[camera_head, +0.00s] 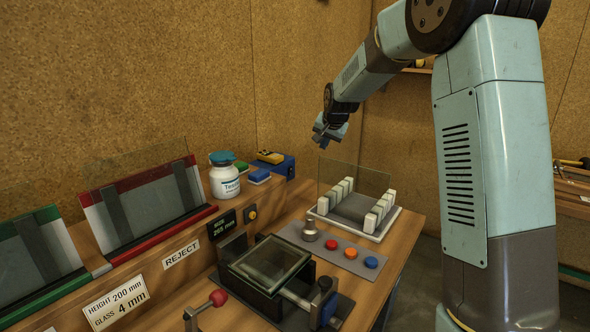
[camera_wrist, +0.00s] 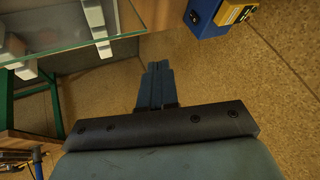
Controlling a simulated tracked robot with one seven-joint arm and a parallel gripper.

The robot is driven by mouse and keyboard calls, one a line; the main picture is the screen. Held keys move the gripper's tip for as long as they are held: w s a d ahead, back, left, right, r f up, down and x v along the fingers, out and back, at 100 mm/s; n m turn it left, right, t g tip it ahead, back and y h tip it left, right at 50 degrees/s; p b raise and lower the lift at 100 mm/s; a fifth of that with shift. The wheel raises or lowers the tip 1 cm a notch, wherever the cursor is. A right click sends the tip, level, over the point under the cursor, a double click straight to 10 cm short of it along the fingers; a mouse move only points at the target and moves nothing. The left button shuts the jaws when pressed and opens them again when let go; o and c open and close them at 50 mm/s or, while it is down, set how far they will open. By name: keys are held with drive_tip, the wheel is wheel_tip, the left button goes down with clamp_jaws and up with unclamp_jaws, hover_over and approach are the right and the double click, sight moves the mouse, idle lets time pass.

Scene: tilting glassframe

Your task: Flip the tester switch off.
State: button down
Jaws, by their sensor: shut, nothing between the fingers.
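A blue box (camera_head: 287,168) with a yellow device (camera_head: 270,157) at its top stands at the far end of the wooden ledge in the head view. It may be the tester; I cannot make out a switch or its position. In the wrist view the blue box (camera_wrist: 205,18) and the yellow device (camera_wrist: 237,11) are at the top right, cut by the edge. My gripper (camera_head: 326,131) is in the air, above and right of the box, clear of it. In the wrist view its fingers (camera_wrist: 156,72) are together, with nothing between them.
A glass pane (camera_head: 352,178) stands in a white slotted rack (camera_head: 330,219) below my gripper. A white bottle (camera_head: 224,182) stands on the ledge. A panel (camera_head: 318,240) carries red, orange and blue buttons. A glass fixture (camera_head: 270,262) is in front. Air around my gripper is free.

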sight(290, 171)
drive_tip(key=w+a+f+m, duration=0.1)
drive_tip(key=w+a+f, duration=0.4)
drive_tip(key=w+f, duration=0.5)
drive_tip(key=shift+w+f, duration=0.2)
drive_tip(key=shift+f, duration=0.1)
drive_tip(key=x, duration=0.9)
drive_tip(key=shift+w+a, duration=0.1)
drive_tip(key=shift+w, duration=0.15)
drive_tip(key=shift+w+a, duration=1)
drive_tip(key=shift+a, duration=0.2)
drive_tip(key=shift+w+a, duration=0.35)
drive_tip(key=shift+a, duration=0.05)
